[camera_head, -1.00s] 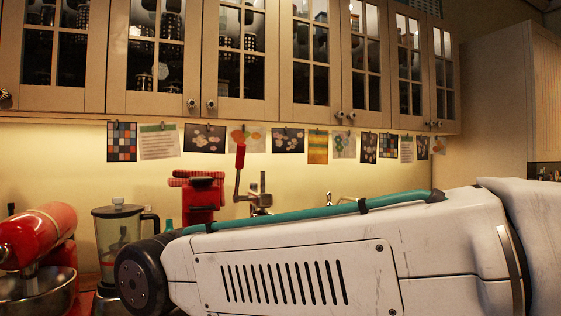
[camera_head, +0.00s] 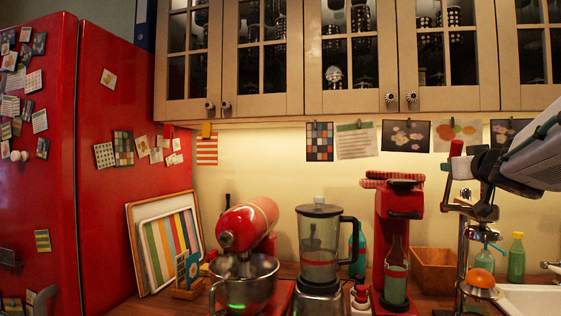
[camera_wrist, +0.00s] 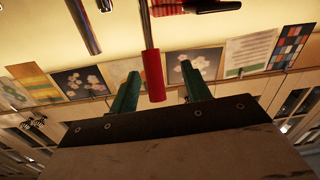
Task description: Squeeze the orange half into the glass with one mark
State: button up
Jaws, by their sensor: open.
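The orange half (camera_head: 481,277) sits on the metal squeezing part of a lever juicer (camera_head: 463,245) at the lower right of the head view. The juicer's red lever handle (camera_head: 456,149) stands up beside my arm. In the wrist view, the red handle (camera_wrist: 153,76) shows between the two green fingers of my gripper (camera_wrist: 160,78). The fingers are apart, one on each side of it in the picture; I cannot tell whether they touch it. In the head view my fingers are not clear. I cannot make out a glass with one mark.
A red machine (camera_head: 398,235) with a bottle, a blender (camera_head: 320,245) and a red mixer (camera_head: 246,225) line the counter left of the juicer. A wooden box (camera_head: 434,270) and green bottle (camera_head: 516,258) stand nearby. Cabinets (camera_head: 357,55) hang above; a red fridge (camera_head: 125,180) is left.

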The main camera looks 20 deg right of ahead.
jog(key=w+d, duration=0.1)
jog(key=w, duration=0.1)
jog(key=w+d+n+y, duration=0.1)
jog(key=w+d, duration=0.1)
jog(key=w+d+r+t+y, duration=0.1)
jog(key=w+d, duration=0.1)
jog(key=shift+w+r, duration=0.1)
jog(key=shift+w, duration=0.25)
grip_shut()
